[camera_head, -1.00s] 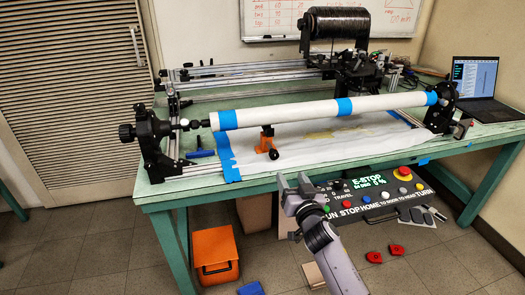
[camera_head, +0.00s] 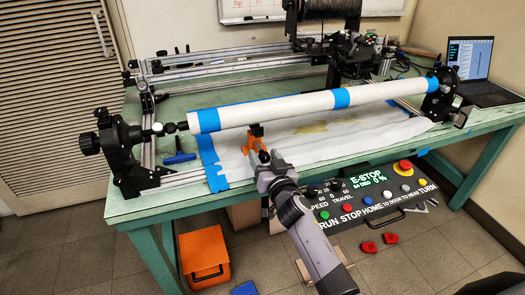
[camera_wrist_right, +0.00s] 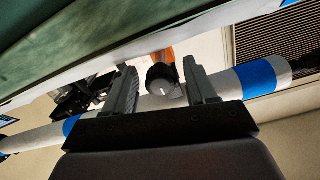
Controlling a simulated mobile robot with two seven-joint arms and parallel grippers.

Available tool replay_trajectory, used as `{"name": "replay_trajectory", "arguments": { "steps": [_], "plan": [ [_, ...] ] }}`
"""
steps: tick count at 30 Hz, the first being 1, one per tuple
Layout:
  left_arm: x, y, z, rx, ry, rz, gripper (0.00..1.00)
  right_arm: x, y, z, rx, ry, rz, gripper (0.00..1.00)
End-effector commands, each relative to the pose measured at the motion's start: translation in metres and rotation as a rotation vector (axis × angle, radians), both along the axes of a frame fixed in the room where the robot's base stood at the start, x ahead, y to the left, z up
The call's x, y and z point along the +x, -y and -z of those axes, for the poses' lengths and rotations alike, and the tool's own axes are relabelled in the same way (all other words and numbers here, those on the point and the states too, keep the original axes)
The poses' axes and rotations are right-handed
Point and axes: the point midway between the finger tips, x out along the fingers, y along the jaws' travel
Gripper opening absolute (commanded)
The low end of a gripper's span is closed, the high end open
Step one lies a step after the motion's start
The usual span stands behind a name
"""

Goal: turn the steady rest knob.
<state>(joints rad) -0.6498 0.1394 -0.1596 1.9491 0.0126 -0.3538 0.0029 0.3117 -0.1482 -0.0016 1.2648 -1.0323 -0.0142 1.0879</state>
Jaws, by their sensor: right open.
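The steady rest (camera_head: 256,137) is an orange bracket under the long white tube (camera_head: 290,107). Its black round knob (camera_head: 264,156) faces me. My right gripper (camera_head: 269,167) is open just in front of the knob in the head view. In the right wrist view, the knob (camera_wrist_right: 163,79) shows a white mark and sits between the two open fingers (camera_wrist_right: 163,92), nearer the right one; I cannot tell whether it touches them. The orange bracket (camera_wrist_right: 162,55) shows behind it. My left gripper is not in view.
The control panel (camera_head: 375,200) with buttons and a red E-stop hangs at the green table's (camera_head: 180,204) front edge, right of my arm. A blue-handled tool (camera_head: 180,158) lies left on the table. An orange bin (camera_head: 205,260) stands on the floor.

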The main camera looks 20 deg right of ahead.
Motion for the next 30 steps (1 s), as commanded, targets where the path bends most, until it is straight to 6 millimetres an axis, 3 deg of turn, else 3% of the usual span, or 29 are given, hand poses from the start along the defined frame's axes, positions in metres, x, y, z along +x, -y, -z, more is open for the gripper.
{"name": "replay_trajectory", "arguments": {
  "steps": [13,14,18,19,30],
  "plan": [
    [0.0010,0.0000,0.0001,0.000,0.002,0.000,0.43,0.0001,-0.0017,-0.0003,0.001,0.000,0.001,0.56],
    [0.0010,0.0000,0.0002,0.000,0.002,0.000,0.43,0.0001,-0.0017,-0.0003,0.001,0.000,0.001,0.50],
    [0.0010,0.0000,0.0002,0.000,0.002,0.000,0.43,0.0001,-0.0016,-0.0002,0.001,0.000,0.001,0.04],
    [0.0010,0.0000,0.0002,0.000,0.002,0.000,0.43,0.0001,-0.0016,-0.0001,0.001,0.000,0.001,0.00],
    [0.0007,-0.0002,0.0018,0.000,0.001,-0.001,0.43,0.0000,-0.0016,0.0003,-0.051,0.002,0.001,0.00]
  ]
}}
